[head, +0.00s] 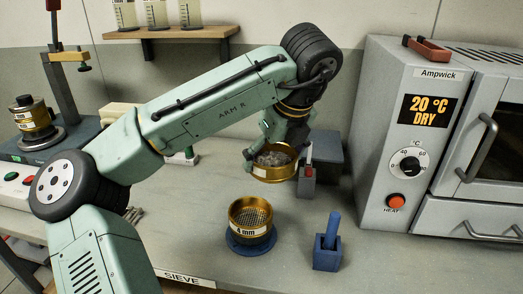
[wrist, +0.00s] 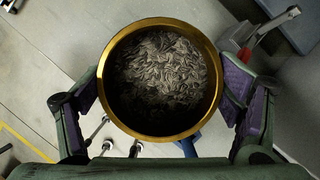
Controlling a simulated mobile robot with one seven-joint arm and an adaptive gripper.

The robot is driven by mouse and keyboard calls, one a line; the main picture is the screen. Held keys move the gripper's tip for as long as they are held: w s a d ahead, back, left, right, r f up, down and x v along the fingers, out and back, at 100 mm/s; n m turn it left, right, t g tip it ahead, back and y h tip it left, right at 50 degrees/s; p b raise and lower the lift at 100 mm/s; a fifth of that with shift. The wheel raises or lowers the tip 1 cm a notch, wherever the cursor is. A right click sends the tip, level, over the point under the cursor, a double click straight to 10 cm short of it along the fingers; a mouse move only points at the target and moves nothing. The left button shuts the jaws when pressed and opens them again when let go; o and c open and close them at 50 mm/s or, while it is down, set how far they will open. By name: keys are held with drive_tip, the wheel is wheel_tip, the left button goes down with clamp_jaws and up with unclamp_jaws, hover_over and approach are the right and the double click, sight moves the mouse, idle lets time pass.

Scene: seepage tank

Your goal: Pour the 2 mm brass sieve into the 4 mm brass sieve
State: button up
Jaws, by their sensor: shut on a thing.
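My gripper (head: 263,143) is shut on a brass sieve (head: 273,175) and holds it in the air over the bench. In the wrist view my gripper (wrist: 165,100) has purple pads on both sides of this sieve (wrist: 112,57). The sieve is about upright and holds grey, flake-like material (wrist: 165,70). The size mark on the held sieve is not readable. The 4 mm brass sieve (head: 250,233) stands on a round blue base (head: 250,246) on the bench, below and slightly left of the held sieve. Its mesh shows and it looks empty.
A blue block with an upright handle (head: 328,258) stands right of the 4 mm sieve. A grey oven (head: 385,150) reading 20 °C DRY stands at the right. A sieve stack (head: 35,120) stands at the far left. Bench around the 4 mm sieve is mostly clear.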

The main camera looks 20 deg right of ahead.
sight(255, 174)
drive_tip(key=shift+a+f+h, duration=0.25)
drive_tip(key=shift+f+h, duration=0.25)
drive_tip(key=shift+h, duration=0.6)
drive_tip(key=b, duration=0.2)
drive_tip(key=shift+f+n+h+b, duration=0.2)
drive_tip(key=shift+n+h+b, duration=0.1)
drive_tip(key=shift+h+b, duration=0.1)
drive_tip(key=shift+w+a+b, duration=0.1)
drive_tip(key=shift+b, duration=0.2)
drive_tip(key=h+b, duration=0.1)
drive_tip(key=b, duration=0.1)
drive_tip(key=f+h+b, duration=0.1)
drive_tip(key=b, duration=0.1)
drive_tip(key=shift+a+n+h+b, duration=0.3)
drive_tip(key=shift+h+b, duration=0.05)
drive_tip(key=shift+h, duration=0.05)
drive_tip(key=h+b, duration=0.1)
drive_tip(key=a+f+h+b, duration=0.1)
drive_tip(key=b, duration=0.1)
drive_tip(key=n+h+b, duration=0.1)
drive_tip(key=h+b, duration=0.1)
drive_tip(key=shift+a+f, duration=0.25)
drive_tip(key=shift+a, duration=0.05)
drive_tip(key=shift+a+f+h+b, duration=0.1)
drive_tip(key=shift+a+h+b, duration=0.2)
drive_tip(key=shift+h+b, duration=0.7)
drive_tip(key=shift+a+b, duration=0.1)
drive_tip(key=shift+b, duration=0.2)
drive_tip(key=shift+w+a, duration=0.1)
drive_tip(key=shift+w, duration=0.05)
